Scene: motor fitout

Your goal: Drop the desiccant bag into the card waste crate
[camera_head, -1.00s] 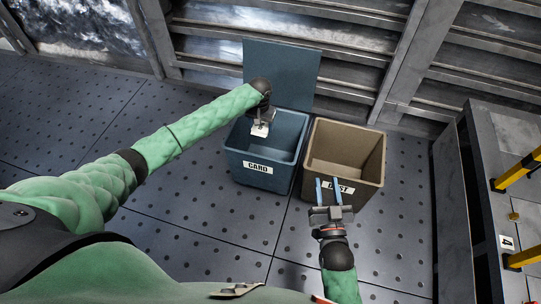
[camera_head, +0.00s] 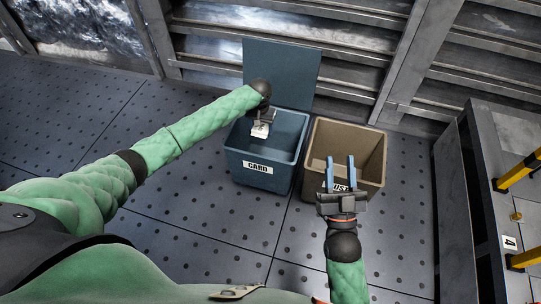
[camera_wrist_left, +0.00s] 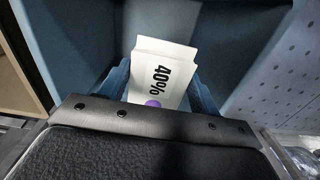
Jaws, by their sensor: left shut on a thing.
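The desiccant bag (camera_head: 260,131) is small and white.
The tan crate (camera_head: 322,150) stands right beside the blue one, its label partly hidden by my right gripper. A grey bench (camera_head: 456,200) with yellow parts is at the right. Ribbed wall panels stand behind the crates. The dotted floor at left is clear.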

